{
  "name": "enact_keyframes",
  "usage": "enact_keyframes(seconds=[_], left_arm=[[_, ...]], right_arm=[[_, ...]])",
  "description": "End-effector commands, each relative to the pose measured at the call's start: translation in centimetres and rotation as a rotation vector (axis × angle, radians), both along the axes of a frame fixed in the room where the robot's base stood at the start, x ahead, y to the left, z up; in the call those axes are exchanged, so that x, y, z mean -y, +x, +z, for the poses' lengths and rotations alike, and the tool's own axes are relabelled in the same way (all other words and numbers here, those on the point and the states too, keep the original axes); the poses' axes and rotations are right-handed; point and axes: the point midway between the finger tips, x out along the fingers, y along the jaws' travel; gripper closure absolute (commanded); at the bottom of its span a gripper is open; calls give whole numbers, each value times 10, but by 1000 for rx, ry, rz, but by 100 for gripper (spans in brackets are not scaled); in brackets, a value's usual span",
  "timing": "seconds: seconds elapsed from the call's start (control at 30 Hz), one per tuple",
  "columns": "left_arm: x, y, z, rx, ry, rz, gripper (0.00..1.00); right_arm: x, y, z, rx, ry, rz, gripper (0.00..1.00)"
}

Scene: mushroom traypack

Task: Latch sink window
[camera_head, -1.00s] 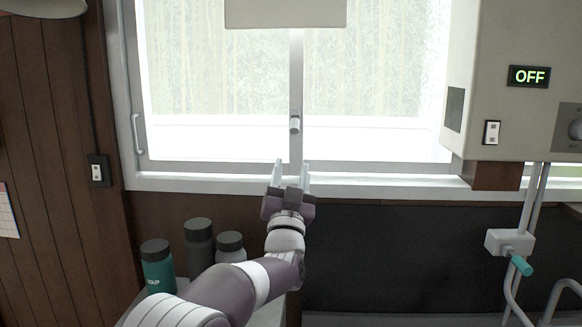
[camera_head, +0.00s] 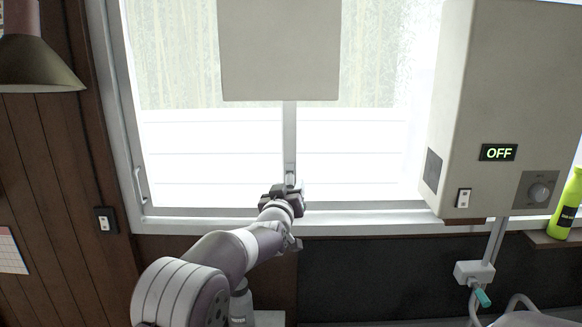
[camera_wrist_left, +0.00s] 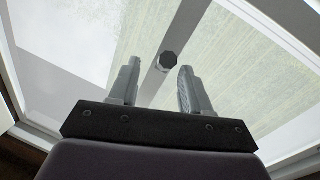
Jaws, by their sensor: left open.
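The sink window (camera_head: 190,150) has two panes that meet at a grey centre post (camera_head: 290,135). The latch (camera_head: 291,178) is a small piece low on this post, partly hidden by my gripper in the head view. My left gripper (camera_head: 290,186) is open and empty, right in front of the latch. My right gripper is out of view.
A pale panel (camera_head: 280,50) hangs in front of the upper window. A wall heater box (camera_head: 490,100) reading OFF stands at the right, with a teal-handled tap (camera_head: 482,297) below. A lamp (camera_head: 35,60) is at upper left. A yellow-green bottle (camera_head: 567,205) is at far right.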

Motion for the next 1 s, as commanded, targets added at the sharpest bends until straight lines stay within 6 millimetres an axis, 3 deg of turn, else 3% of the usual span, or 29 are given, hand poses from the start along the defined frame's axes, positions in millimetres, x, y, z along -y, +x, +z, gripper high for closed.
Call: enact_keyframes(seconds=[0.03,0.2,0.57,0.6,0.73,0.9,1.0], left_arm=[[1,9,6,-2,1,0,52],[5,28,3,0,1,1,52],[6,34,-1,1,1,1,52],[6,34,-1,1,1,1,59],[6,34,-1,1,2,1,100],[5,34,-1,4,1,2,100],[5,35,-9,23,1,2,100]], right_arm=[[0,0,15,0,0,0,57],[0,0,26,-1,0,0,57],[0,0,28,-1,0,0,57],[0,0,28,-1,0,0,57],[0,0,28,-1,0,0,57],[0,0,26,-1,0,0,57],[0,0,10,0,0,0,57]])
